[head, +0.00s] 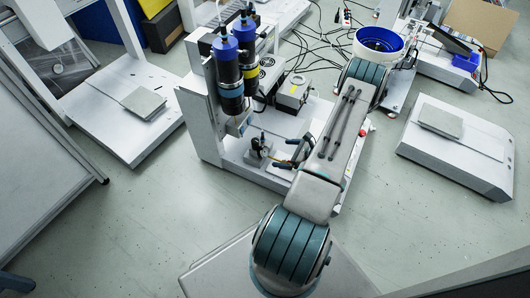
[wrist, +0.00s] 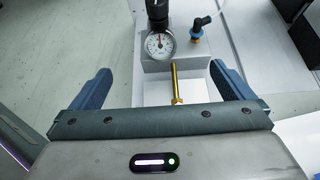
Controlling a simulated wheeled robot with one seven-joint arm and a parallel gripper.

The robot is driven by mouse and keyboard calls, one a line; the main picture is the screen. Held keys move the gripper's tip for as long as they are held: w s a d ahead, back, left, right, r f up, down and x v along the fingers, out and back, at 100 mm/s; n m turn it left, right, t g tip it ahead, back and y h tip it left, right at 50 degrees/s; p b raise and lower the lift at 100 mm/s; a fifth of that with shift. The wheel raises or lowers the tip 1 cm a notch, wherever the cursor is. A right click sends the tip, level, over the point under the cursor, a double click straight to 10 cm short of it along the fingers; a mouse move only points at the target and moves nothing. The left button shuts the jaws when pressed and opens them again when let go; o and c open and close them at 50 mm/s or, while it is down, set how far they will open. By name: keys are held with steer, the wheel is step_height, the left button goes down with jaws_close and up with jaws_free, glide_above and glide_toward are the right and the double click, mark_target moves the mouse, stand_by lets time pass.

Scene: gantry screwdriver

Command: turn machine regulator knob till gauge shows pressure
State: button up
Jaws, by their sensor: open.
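The round white pressure gauge (wrist: 159,43) faces my wrist camera, fixed to a light grey block. Its thin needle is too small to read surely. A black regulator knob (wrist: 157,10) stands just beyond the gauge, cut by the top edge of the view. In the head view a small dark gauge-and-knob assembly (head: 261,146) sits on the base of the white machine. My gripper (wrist: 160,70) is open, its two blue fingers wide apart on either side of the block's near end. Nothing is between its fingertips that they touch.
A brass rod (wrist: 175,84) points from the block toward my palm. A blue fitting with a black elbow (wrist: 198,28) stands right of the gauge. Two blue-capped cylinders (head: 227,75) rise behind the regulator. A grey control box (head: 293,92) stands beside them.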

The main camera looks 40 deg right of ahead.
steer(key=p+v, duration=0.2)
steer(key=v, duration=0.8)
steer(key=shift+p, duration=0.3)
